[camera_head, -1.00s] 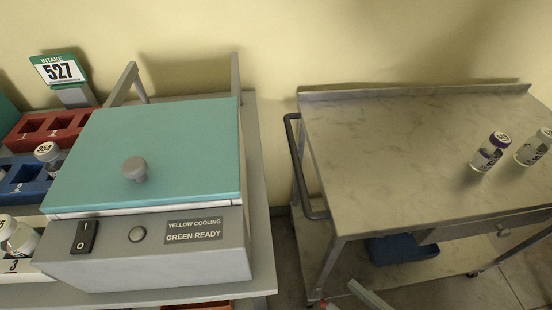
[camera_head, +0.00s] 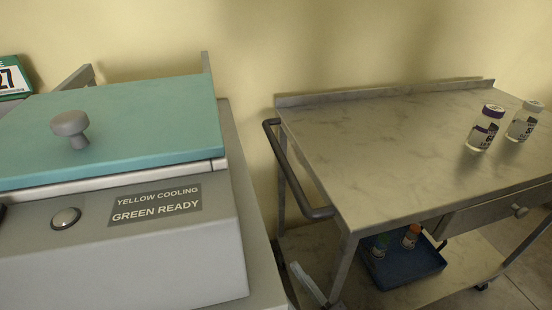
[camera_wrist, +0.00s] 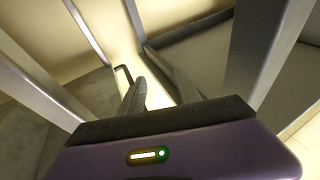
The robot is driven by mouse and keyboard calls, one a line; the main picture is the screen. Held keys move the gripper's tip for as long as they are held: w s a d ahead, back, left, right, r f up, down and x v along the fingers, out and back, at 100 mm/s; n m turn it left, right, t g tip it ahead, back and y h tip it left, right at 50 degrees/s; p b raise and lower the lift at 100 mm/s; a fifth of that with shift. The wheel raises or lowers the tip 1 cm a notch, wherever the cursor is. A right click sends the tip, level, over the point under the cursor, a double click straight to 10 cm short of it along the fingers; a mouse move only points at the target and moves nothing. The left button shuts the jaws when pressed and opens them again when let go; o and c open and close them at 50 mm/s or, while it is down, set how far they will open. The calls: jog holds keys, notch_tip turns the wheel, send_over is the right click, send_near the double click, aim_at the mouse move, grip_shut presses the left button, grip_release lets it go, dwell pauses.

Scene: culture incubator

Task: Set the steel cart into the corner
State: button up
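The steel cart (camera_head: 400,150) stands at the right in the head view, its raised back edge close to the yellow wall. Its dark push handle (camera_head: 292,170) is on the left side, facing the bench. Two vials stand upright on its top, one purple-capped (camera_head: 485,130) and one pale-capped (camera_head: 524,122). My gripper (camera_wrist: 158,82) shows in the wrist view with its fingers apart and nothing seen between them. Metal posts and rails surround it there, and I cannot tell whether it touches any. I cannot clearly make out my gripper in the head view.
A bench with a teal-lidded grey device (camera_head: 110,125) fills the left, with a narrow gap between it and the cart. The cart's lower shelf holds a blue tray (camera_head: 405,285) with bottles. A drawer (camera_head: 490,215) is under the cart top. Floor shows at lower right.

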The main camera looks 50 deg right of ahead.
jog(key=w+d+r+m+t+h, duration=0.1)
jog(key=w+d+r+m+h, duration=0.2)
jog(key=w+d+h, duration=0.3)
jog(key=m+g+h, duration=0.3)
jog(key=m+h, duration=0.3)
jog(key=h, duration=0.2)
send_near(277, 149)
jog(key=w+d, duration=0.2)
jog(key=shift+x, duration=4.15)
jog(key=shift+s, duration=0.1)
jog(key=shift+c, duration=0.2)
grip_shut()
